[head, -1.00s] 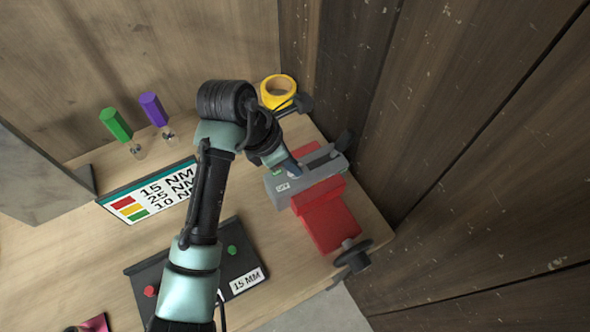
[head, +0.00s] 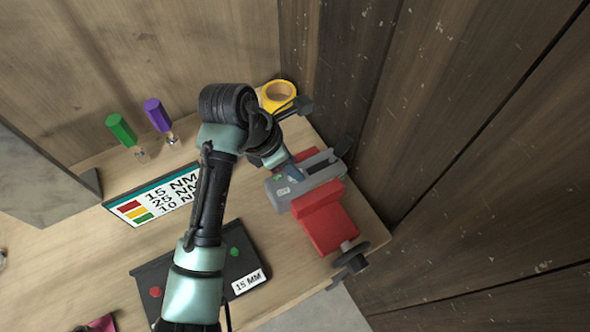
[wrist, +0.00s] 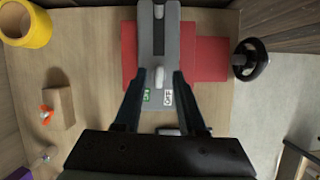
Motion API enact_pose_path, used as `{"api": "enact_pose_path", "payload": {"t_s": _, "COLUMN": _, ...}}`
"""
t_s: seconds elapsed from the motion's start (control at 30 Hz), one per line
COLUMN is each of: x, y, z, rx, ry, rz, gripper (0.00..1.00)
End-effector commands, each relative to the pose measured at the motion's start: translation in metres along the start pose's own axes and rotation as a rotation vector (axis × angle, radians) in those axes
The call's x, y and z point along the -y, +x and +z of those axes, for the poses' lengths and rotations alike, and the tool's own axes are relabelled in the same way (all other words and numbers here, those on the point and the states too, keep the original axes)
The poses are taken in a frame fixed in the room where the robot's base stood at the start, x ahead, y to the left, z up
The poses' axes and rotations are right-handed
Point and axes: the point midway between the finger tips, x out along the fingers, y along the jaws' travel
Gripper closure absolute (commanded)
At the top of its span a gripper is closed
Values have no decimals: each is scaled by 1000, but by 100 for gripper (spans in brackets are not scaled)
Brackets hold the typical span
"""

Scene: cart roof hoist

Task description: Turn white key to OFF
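The white key (wrist: 159,78) stands on the grey housing (wrist: 147,45), just above a green label (wrist: 146,95) and a white OFF label (wrist: 167,98) in the wrist view. My gripper (wrist: 159,80) is open, with one dark finger on each side of the key; I cannot tell whether either touches it. In the head view my gripper (head: 289,172) reaches down onto the grey housing (head: 318,170), and the key is not clearly seen there.
Red blocks (head: 328,228) and a black handwheel (head: 352,262) adjoin the housing. Yellow tape (head: 278,95) lies behind it. Green (head: 120,130) and purple (head: 156,111) handled tools, a torque sign (head: 150,200) and a black panel (head: 242,258) are to the left. A wood wall stands right.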

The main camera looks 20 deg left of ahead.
Motion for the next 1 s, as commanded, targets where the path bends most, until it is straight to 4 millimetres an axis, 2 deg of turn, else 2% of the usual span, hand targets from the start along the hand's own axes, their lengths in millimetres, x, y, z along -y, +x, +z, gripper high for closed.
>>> {"api": "enact_pose_path", "payload": {"t_s": 0.03, "x": 1, "y": -10, "z": 5, "rx": 1, "ry": -1, "rz": -2, "gripper": 60}}
{"api": "enact_pose_path", "payload": {"t_s": 0.5, "x": 0, "y": -47, "z": 20, "rx": 0, "ry": 0, "rz": -1, "gripper": 60}}
{"api": "enact_pose_path", "payload": {"t_s": 1.0, "x": 0, "y": -48, "z": 20, "rx": 0, "ry": 0, "rz": 0, "gripper": 60}}
